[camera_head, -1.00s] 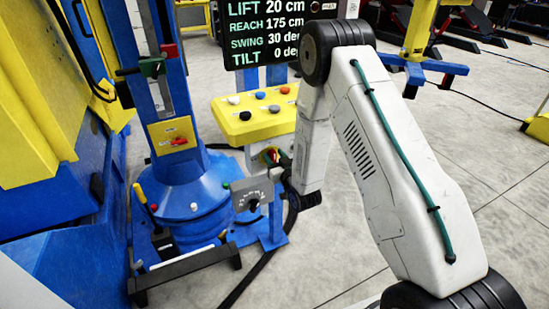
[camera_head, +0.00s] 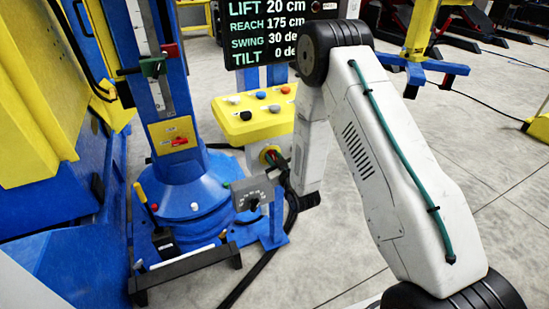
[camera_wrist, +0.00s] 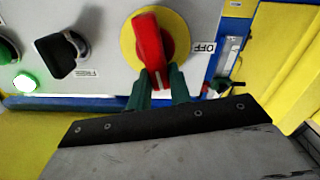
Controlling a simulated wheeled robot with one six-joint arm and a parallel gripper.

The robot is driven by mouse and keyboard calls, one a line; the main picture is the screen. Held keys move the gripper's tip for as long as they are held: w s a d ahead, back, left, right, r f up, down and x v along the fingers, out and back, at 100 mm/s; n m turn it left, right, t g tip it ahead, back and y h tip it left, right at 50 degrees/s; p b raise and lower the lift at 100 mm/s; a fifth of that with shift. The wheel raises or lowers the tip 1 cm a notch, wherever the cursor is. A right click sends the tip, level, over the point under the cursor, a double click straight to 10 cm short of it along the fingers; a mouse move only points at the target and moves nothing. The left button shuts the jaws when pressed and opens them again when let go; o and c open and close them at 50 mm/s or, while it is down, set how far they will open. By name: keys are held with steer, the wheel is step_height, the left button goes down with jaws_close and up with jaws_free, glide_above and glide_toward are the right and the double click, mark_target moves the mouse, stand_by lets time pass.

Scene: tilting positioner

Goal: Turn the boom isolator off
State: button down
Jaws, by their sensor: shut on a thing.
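The isolator has a red handle (camera_wrist: 148,38) on a yellow disc (camera_wrist: 180,35), set on a light panel in the wrist view. The handle stands nearly upright in that picture, its top leaning slightly left. An OFF label (camera_wrist: 204,47) lies to the right of the disc. My gripper (camera_wrist: 157,80) has green fingers shut on the handle's lower part, one on each side.
A lit green lamp (camera_wrist: 25,83) and a black switch (camera_wrist: 64,52) are left of the isolator. The yellow console (camera_head: 240,127) carries several knobs. The blue column (camera_head: 178,180) stands left. A display (camera_head: 275,32) reads tilt 0. Open floor lies right.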

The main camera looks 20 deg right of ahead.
steer(key=shift+s+a+f+n, duration=0.1)
steer(key=shift+a+f+n, duration=0.3)
steer(key=shift+n, duration=2.1)
steer(key=shift+s+a+f+n, duration=0.1)
steer(key=shift+a+f+n, duration=0.25)
steer(key=shift+n, duration=2.15)
steer(key=shift+a+f+n, duration=0.25)
steer(key=shift+f+n, duration=0.3)
steer(key=shift+n, duration=1.95)
steer(key=c, duration=1.3)
jaws_free()
